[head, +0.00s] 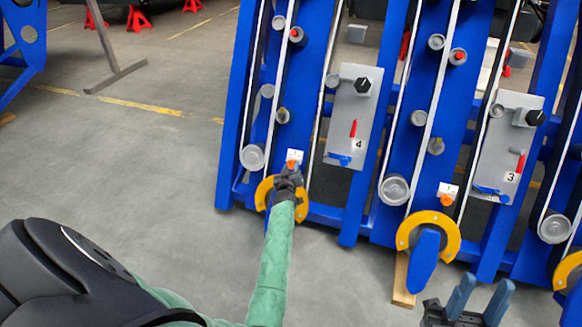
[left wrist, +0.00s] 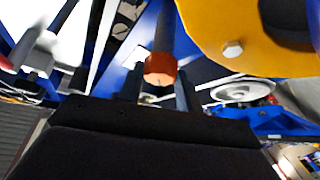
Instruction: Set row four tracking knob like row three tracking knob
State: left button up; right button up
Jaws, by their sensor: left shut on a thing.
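The row four tracking knob, an orange knob (head: 291,165) on a small white plate (head: 294,156), is above a yellow ring on the left. My left gripper (head: 290,174) reaches it from below and is shut on it, covering part of it. In the left wrist view the orange knob (left wrist: 160,69) sits between the dark fingers (left wrist: 161,92). The row three tracking knob (head: 446,199) is orange too, on a white plate (head: 449,188) further right. Its exact angle is too small to read. My right gripper (head: 482,298) is open and empty below it.
Grey panels marked 4 (head: 345,120) and 3 (head: 500,150) carry black knobs and red and blue levers. Yellow rings (head: 449,228) and blue chassis beams (head: 225,170) stand close to the grippers.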

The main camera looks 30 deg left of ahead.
pick_arm(q)
jog(key=shift+r+n+p, duration=0.1)
jog(key=shift+n+p, duration=0.2)
jog(key=shift+p, duration=0.2)
jog(key=shift+n+g+y+p, duration=0.3)
jog(key=shift+n+p, duration=0.1)
jog(key=shift+p, duration=0.05)
pick_arm(e)
jog(key=w+a+f+g+h, duration=0.1)
jog(key=w+f+g, duration=0.1)
jog(key=f, duration=0.4)
jog(key=w+a+f+g+h, duration=0.1)
jog(key=w+f+g, duration=0.2)
jog(key=f, duration=0.3)
jog(key=w+a+f+m+g+h, duration=0.1)
jog(key=w+f+g, duration=0.2)
jog(key=f, duration=0.4)
jog(key=shift+w+a, duration=0.3)
jog(key=shift+w, duration=0.5)
pick_arm(q)
jog(key=o, duration=1)
